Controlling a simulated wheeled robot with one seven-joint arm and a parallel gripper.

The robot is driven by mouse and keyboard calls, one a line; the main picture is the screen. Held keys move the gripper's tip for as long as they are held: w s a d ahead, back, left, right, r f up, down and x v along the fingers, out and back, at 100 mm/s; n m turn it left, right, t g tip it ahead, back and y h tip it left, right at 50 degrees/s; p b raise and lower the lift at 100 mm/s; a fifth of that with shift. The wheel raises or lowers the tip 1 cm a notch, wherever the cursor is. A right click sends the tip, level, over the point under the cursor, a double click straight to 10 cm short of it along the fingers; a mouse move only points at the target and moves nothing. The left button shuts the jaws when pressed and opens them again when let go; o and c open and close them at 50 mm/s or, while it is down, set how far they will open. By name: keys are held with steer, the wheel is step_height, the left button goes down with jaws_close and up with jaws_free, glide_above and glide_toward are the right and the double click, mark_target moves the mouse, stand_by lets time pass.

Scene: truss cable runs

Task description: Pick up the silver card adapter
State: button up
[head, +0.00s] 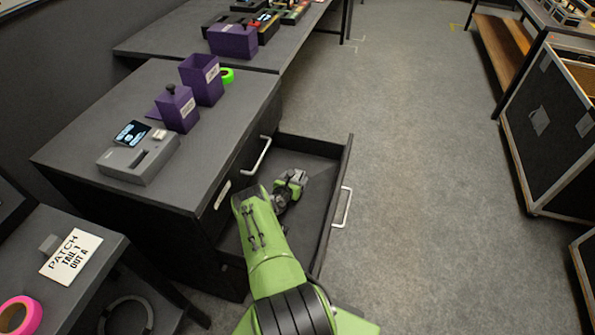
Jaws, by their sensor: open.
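My gripper (294,177) is over or inside an open dark drawer (322,163), at the end of my green arm. Its jaws are open, but the fingertips are small and hard to make out. I cannot pick out a silver card adapter for certain. The wrist and arm cover part of the drawer floor, and the visible floor looks bare. A small grey block (48,243) lies beside a printed card on the near left table. I cannot tell what it is.
A "PATCH" card (71,255) and pink tape (20,314) lie near left. A black case (552,130) stands right. The middle floor is clear.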

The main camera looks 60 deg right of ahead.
steer(key=shift+d+f, duration=0.1)
steer(key=shift+d, duration=0.05)
steer(key=shift+s, duration=0.1)
steer(key=shift+c, duration=0.3)
steer(key=c, duration=1)
